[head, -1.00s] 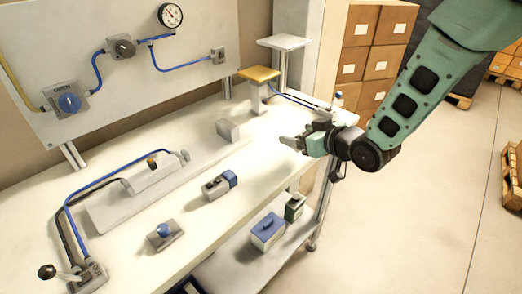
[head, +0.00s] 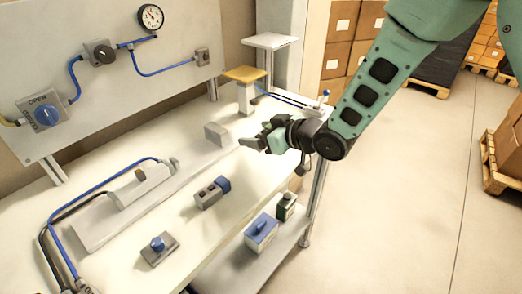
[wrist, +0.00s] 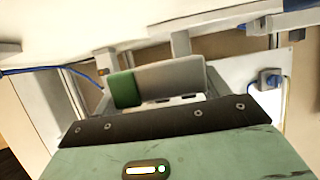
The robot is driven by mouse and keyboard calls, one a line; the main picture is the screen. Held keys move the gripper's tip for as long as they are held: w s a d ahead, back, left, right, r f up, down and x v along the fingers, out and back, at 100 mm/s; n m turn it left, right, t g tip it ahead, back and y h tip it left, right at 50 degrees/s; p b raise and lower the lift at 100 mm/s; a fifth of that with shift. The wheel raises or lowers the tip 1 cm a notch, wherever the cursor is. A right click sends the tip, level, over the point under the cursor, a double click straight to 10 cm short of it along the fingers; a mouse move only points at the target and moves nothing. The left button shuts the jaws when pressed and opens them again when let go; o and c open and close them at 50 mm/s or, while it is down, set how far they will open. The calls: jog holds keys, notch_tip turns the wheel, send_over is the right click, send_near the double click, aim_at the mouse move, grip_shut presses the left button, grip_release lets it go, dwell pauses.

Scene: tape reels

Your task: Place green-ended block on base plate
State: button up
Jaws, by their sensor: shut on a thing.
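The green-ended block (wrist: 158,84) shows in the wrist view with a green end at left and a light grey body. My gripper (wrist: 165,100) is shut on it. In the head view my gripper (head: 254,144) is over the right part of the bench, beside a grey block (head: 217,134); the held block cannot be made out clearly there. The long grey base plate (head: 92,236) lies on the bench to the left, with a raised unit (head: 138,187) on it.
A grey-and-blue device (head: 211,192) and a blue-knobbed box (head: 159,248) sit near the bench's front edge. A blue-lidded box (head: 261,233) is on the lower shelf. Bench between gripper and base plate is partly clear.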

aim_at(260, 156)
jog(key=shift+f, duration=2.6)
jog(key=shift+f, duration=0.2)
jog(key=o, duration=1.1)
jog(key=shift+c, duration=0.2)
